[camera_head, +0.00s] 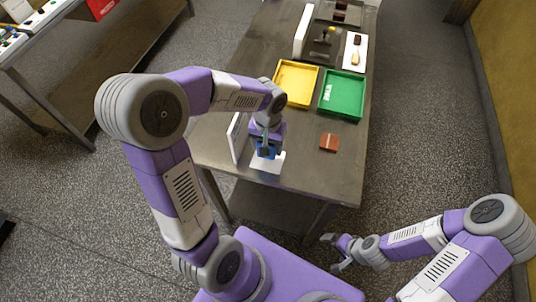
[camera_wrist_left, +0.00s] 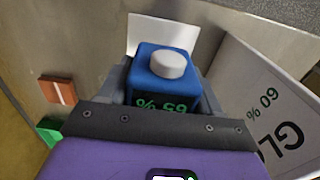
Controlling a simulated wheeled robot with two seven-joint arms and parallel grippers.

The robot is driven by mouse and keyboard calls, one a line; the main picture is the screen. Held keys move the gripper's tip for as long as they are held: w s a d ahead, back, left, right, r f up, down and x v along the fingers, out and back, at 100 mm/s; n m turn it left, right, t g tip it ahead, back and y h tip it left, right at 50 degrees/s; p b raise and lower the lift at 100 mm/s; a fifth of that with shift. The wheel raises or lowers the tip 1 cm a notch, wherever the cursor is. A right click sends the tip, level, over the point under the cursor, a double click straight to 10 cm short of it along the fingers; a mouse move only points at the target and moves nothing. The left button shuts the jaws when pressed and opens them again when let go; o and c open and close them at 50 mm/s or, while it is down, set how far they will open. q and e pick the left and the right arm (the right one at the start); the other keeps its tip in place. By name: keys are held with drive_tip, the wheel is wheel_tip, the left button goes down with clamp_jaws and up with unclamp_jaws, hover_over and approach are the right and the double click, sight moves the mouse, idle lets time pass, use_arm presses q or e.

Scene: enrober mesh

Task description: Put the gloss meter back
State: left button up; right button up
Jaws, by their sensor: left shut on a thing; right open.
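The gloss meter is a blue block with a white round knob on top and a green "65 %" display (camera_wrist_left: 168,68). It also shows in the head view (camera_head: 266,153), partly hidden by my left gripper (camera_head: 267,147). That gripper is shut on it, with a jaw on either side. A white pad (camera_head: 267,165) lies at the table's near end, below and beside the meter; it also shows in the wrist view (camera_wrist_left: 160,32). I cannot tell whether the meter touches it. My right gripper (camera_head: 338,252) is open and empty, off the table's near right corner.
A white upright sign (camera_head: 235,136), lettered "60 %" in the wrist view (camera_wrist_left: 270,112), stands close left of the meter. A brown striped piece (camera_head: 328,141) lies to the right. Yellow (camera_head: 296,84) and green (camera_head: 341,97) trays stand behind. Bare table lies around the brown piece.

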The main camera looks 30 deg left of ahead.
use_arm(q)
drive_tip(key=shift+f+b, duration=0.45)
drive_tip(key=shift+f, duration=1.8)
drive_tip(key=shift+f, duration=0.15)
drive_tip(key=o, duration=1.2)
drive_tip(key=shift+r, duration=0.2)
wheel_tip(320, 180, up, 12)
drive_tip(key=p, duration=0.3)
